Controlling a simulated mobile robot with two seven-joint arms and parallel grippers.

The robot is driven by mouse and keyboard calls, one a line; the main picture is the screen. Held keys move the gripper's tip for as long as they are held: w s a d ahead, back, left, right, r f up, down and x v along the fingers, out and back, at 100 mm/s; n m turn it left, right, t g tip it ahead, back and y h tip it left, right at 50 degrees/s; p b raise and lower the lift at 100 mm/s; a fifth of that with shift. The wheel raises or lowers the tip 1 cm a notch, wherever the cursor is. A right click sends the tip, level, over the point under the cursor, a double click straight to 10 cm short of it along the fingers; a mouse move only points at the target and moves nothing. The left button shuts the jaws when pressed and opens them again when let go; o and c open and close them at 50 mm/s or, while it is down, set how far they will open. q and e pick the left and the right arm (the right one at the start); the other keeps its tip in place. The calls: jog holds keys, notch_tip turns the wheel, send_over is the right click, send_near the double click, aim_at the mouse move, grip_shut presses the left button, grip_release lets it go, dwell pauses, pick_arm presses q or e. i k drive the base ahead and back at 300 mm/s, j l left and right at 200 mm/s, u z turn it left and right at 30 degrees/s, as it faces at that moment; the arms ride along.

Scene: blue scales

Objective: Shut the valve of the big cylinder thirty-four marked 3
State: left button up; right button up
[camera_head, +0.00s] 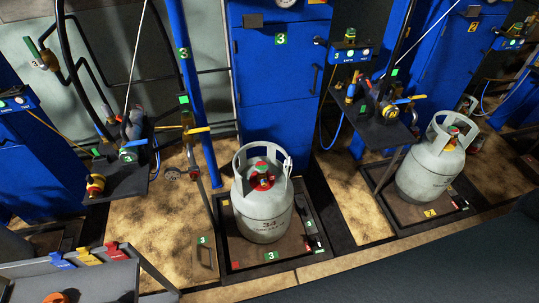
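The big grey-white cylinder marked 34 (263,222) stands upright on a dark scale platform (240,250) with green 3 labels. A pale collar (240,165) with openings rings its top. Inside the collar sits the valve with red parts (262,178). The view is too small to tell whether the valve is open or shut. No hose visibly joins it. Neither of my grippers is in view.
A second grey cylinder (430,170) stands on the scale marked 2 at right. A blue cabinet (277,90) rises behind the first cylinder. A yellow-handled pipe (190,145) and a dark shelf with fittings (118,180) are at its left. A grey cart (85,282) fills the lower left.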

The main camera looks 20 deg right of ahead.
aim_at(261, 167)
jog(key=i+l, duration=0.2)
jog(key=l, duration=0.2)
jog(key=i+l, duration=0.25)
jog(key=l, duration=0.15)
jog(key=i+l, duration=0.2)
jog(key=l, duration=0.25)
jog(key=i+l, duration=0.2)
jog(key=l, duration=0.2)
